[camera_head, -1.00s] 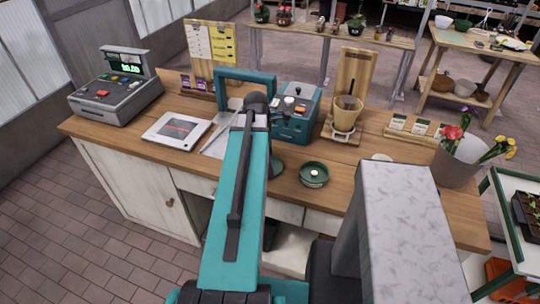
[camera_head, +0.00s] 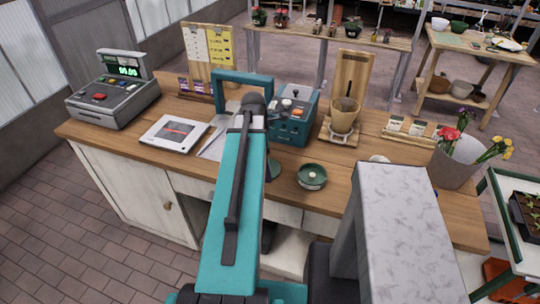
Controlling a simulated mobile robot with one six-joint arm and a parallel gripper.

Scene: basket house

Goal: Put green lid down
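A dark green rounded edge (camera_head: 274,171), which looks like part of a lid, shows just right of my teal arm over the counter. Most of it is hidden behind the arm, and I cannot tell whether it is held or rests on the wood. A small round green dish or tin (camera_head: 312,179) with a paler centre stands on the wooden counter (camera_head: 340,200) to the right of it, a small gap apart. My gripper is hidden behind my own arm, so its fingers and any grip do not show.
A teal device (camera_head: 292,118) stands behind the dish. A wooden stand with a cone-shaped pot (camera_head: 344,116) is right of it. A white tablet (camera_head: 174,132) and a cash register (camera_head: 113,95) are at the left. A flower bucket (camera_head: 455,162) is at the right.

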